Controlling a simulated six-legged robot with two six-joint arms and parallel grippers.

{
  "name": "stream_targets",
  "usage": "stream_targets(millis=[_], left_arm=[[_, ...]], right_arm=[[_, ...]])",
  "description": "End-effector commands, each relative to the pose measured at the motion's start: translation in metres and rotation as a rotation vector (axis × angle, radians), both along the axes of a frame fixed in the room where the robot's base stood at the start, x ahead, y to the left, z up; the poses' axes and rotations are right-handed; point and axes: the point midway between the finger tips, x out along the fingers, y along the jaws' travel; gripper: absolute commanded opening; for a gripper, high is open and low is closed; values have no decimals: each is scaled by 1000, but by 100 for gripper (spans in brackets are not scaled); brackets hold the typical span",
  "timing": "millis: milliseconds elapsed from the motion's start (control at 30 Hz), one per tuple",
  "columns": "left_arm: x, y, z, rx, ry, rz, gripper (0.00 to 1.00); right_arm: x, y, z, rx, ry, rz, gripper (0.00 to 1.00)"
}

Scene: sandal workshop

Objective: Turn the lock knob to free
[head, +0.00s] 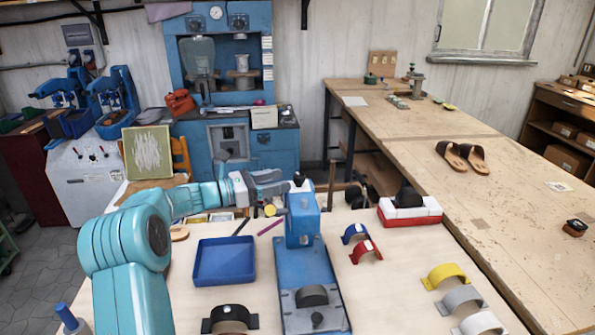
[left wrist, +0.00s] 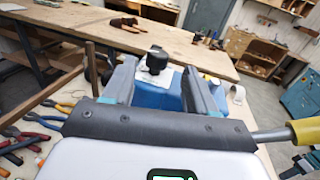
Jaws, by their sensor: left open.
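A blue press (head: 304,225) stands on the bench with its base plate toward me. My left gripper (head: 284,183) is open at the top of the press head. In the left wrist view its two fingers (left wrist: 158,82) stand apart, with the blue head ahead and between them. My right gripper is out of view.
A red and white block with a black handle (head: 409,210) stands right of the press. A blue tray (head: 224,262) lies left. Coloured curved straps (head: 446,275) lie on the right. Several pliers (left wrist: 30,135) lie left of the gripper in the left wrist view.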

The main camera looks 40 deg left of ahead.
Motion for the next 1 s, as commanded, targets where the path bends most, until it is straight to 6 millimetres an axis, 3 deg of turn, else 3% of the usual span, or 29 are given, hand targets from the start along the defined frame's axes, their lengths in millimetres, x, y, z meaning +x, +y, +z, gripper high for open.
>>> stream_targets(millis=[100,300,667,700,833,867,1000], left_arm=[[25,-12,2,-1,0,-5,57],[51,-22,1,0,0,-2,57],[58,-23,0,0,0,0,57],[58,-23,0,0,0,-1,54],[58,-23,0,0,0,0,12],[58,-23,0,0,0,0,8],[58,-23,-1,1,-1,8,8]], right_arm=[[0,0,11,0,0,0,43],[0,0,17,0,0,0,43],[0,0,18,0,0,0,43],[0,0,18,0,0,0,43],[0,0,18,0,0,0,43],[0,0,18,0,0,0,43],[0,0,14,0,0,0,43]])
